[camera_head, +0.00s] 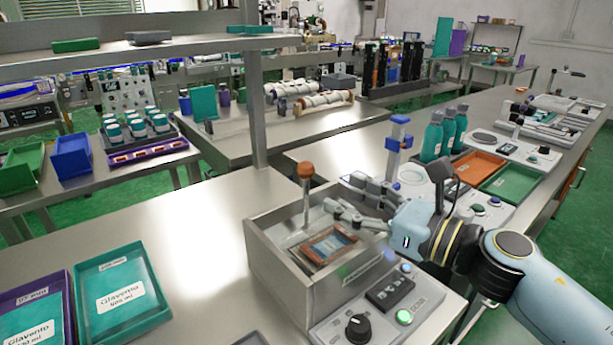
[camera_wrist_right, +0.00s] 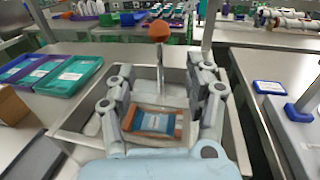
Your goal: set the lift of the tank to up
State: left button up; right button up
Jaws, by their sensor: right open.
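The tank (camera_head: 278,272) is an open grey metal box on the bench. Its lift has an upright metal rod topped by an orange ball knob (camera_head: 305,170), also in the right wrist view (camera_wrist_right: 159,31). An orange-brown carrier (camera_head: 331,245) with a blue labelled piece sits inside the tank, low between the walls. My right gripper (camera_head: 352,198) is over the tank's right side, to the right of the rod. In the right wrist view its fingers (camera_wrist_right: 163,80) are spread apart with nothing between them, and the knob stands beyond them. My left gripper is not in view.
A control panel with a black dial (camera_head: 358,328) and a lit green button (camera_head: 404,317) adjoins the tank's front right. Teal trays (camera_head: 118,285) lie at the left. A shelf post (camera_head: 255,100) rises behind the tank.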

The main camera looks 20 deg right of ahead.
aim_at(306, 180)
jog(key=p+x, duration=0.1)
jog(key=x, duration=0.8)
jog(key=shift+a, duration=0.1)
grip_shut()
